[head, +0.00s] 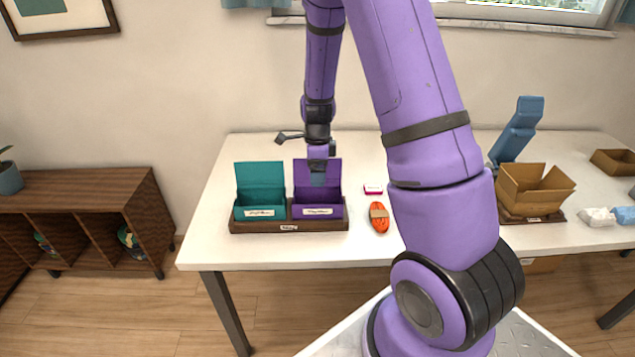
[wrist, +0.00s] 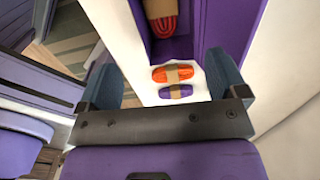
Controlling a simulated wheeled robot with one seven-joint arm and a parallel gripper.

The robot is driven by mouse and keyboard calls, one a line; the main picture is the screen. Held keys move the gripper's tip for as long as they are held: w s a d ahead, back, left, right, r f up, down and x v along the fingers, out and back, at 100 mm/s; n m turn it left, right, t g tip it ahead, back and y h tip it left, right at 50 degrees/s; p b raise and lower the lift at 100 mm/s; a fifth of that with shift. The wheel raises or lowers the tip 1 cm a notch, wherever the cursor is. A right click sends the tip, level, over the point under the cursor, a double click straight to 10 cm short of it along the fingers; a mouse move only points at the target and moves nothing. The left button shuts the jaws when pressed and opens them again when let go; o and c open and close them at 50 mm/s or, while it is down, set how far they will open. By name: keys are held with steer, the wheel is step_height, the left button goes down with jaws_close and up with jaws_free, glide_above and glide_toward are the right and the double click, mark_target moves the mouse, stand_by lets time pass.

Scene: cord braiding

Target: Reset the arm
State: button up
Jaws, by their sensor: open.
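My gripper (head: 317,176) hangs pointing down at the purple open-lidded box (head: 316,211) in the head view. In the wrist view my gripper (wrist: 167,84) shows two blue-grey fingers spread wide with nothing held between them. A red cord bundle with a tan band (wrist: 162,20) lies inside the purple box (wrist: 190,48), partly cut off by the frame's top edge. My upper arm crosses the middle of the head view and hides part of the table.
A teal open-lidded box (head: 260,200) shares the dark tray (head: 240,227). An orange bundle (head: 379,217) and a small pink-and-white item (head: 373,189) lie right of it. The wrist view shows a purple bundle (wrist: 176,91). A cardboard box (head: 533,195) stands farther right.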

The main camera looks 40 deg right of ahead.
steer(key=s+a+r+n+t, duration=0.1)
steer(key=s+a+r+n, duration=0.25)
steer(key=r, duration=0.45)
steer(key=s+a+r+n+t, duration=0.1)
steer(key=s+a+r+n, duration=0.15)
steer(key=r+n, duration=0.35)
steer(key=s+a+r+n+t, duration=0.1)
steer(key=s+a+r+n, duration=0.15)
steer(key=r, duration=0.65)
steer(key=s+a+r+n+t, duration=0.1)
steer(key=s+r+n, duration=0.3)
steer(key=s, duration=0.5)
steer(key=s+a+r+n+t, duration=0.1)
steer(key=s+a+r+n, duration=0.2)
steer(key=s+n, duration=0.6)
steer(key=shift+a+r, duration=0.3)
steer(key=shift+r, duration=0.4)
